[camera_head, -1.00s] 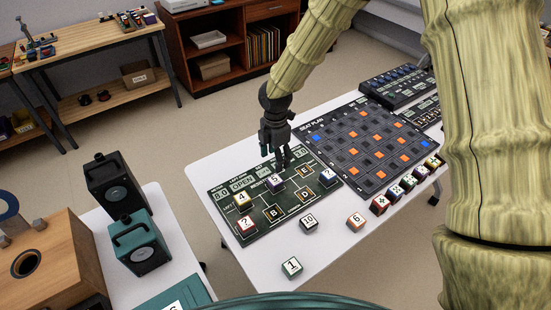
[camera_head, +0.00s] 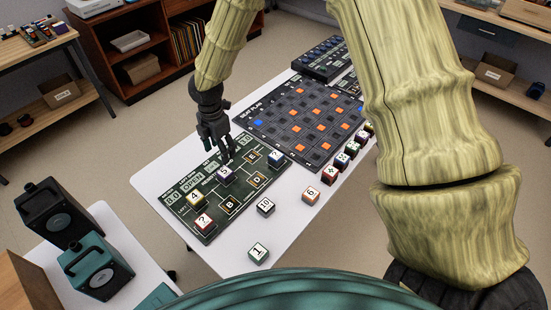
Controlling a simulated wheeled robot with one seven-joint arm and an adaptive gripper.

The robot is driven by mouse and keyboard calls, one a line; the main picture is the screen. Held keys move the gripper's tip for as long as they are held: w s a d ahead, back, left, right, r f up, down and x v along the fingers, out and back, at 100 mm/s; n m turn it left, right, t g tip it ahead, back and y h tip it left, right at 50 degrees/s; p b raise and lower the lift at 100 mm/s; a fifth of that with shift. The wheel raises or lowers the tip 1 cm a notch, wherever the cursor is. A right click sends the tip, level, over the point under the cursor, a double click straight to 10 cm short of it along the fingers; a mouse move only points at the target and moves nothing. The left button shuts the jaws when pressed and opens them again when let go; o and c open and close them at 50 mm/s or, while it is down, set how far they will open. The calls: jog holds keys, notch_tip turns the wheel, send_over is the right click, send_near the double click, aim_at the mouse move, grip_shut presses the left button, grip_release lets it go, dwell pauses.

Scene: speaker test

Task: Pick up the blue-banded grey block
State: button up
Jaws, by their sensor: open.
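A block with a white "?" top and blue sides (camera_head: 275,157) sits at the right end of the dark green board (camera_head: 186,226); it looks like the blue-banded block, though its grey is hard to make out. My gripper (camera_head: 227,158) points down over the back of the board, left of that block and apart from it. Its fingers are open, with nothing seen between them. A purple-sided "5" block (camera_head: 225,174) stands just in front of the fingertips. Whether the fingertips touch the board cannot be told.
The board also holds a yellow "4" block (camera_head: 195,198) and a red "?" block (camera_head: 203,221). Blocks "10" (camera_head: 265,206), "6" (camera_head: 310,195) and "1" (camera_head: 258,252) stand on the white table (camera_head: 225,258). A checkered panel (camera_head: 290,128) lies behind right.

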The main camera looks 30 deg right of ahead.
jog(key=shift+o, duration=0.5)
jog(key=m+b, duration=0.4)
jog(key=m, duration=1.4)
send_over(275, 154)
jog(key=f, duration=0.1)
jog(key=shift+d+f+p, duration=0.1)
jog(key=shift+f+p, duration=0.6)
jog(key=shift+f, duration=2.05)
jog(key=shift+f+p, duration=0.9)
jog(key=shift+f, duration=1.85)
jog(key=shift+w, duration=0.1)
jog(key=c, duration=1.1)
